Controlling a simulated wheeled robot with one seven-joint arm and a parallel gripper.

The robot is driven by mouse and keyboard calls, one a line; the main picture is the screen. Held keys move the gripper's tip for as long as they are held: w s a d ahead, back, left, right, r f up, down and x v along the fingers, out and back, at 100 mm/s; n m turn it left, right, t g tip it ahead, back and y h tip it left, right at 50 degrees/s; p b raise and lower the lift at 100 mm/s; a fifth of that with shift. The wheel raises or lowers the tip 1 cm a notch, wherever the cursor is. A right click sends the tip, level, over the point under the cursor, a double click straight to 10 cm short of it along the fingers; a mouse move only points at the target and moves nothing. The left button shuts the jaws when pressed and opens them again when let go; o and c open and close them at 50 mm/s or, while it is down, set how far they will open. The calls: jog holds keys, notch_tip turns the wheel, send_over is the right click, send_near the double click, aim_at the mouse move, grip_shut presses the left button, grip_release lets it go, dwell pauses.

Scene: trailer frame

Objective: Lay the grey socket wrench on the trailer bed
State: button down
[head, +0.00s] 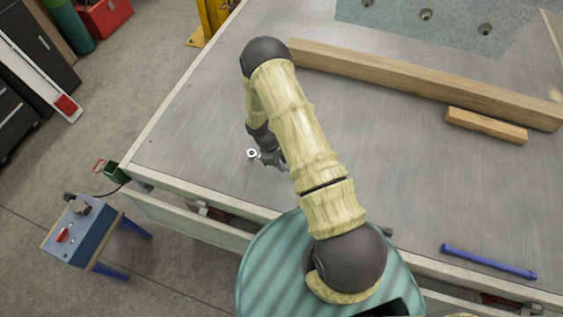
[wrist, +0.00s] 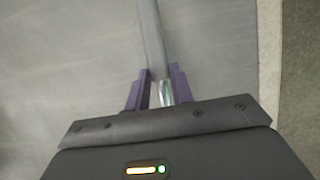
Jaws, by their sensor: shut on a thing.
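The grey socket wrench (wrist: 152,35) runs up from between the fingers of my gripper (wrist: 157,85) in the wrist view. My gripper is shut on its shiny handle, with a purple finger on each side. In the head view the wrench's round end (head: 252,153) shows beside my gripper (head: 279,164), over the left front part of the trailer bed (head: 200,130). My arm hides part of the gripper and wrench there. I cannot tell whether the wrench touches the bed.
A long wooden beam (head: 420,80) and a short wood block (head: 486,126) lie on the bed at the right. A blue bar (head: 489,262) lies near the front edge. A small blue stand (head: 80,232) is at the left. The bed around the gripper is clear.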

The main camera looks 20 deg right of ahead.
jog(key=shift+f+b, duration=1.15)
jog(key=shift+f, duration=0.2)
dwell(0.5)
jog(key=shift+c, duration=2)
grip_release()
jog(key=o, duration=0.4)
jog(key=b+v, duration=0.2)
jog(key=v, duration=1.5)
jog(key=shift+r+b, duration=0.25)
jog(key=shift+b, duration=0.15)
jog(key=shift+a, duration=0.1)
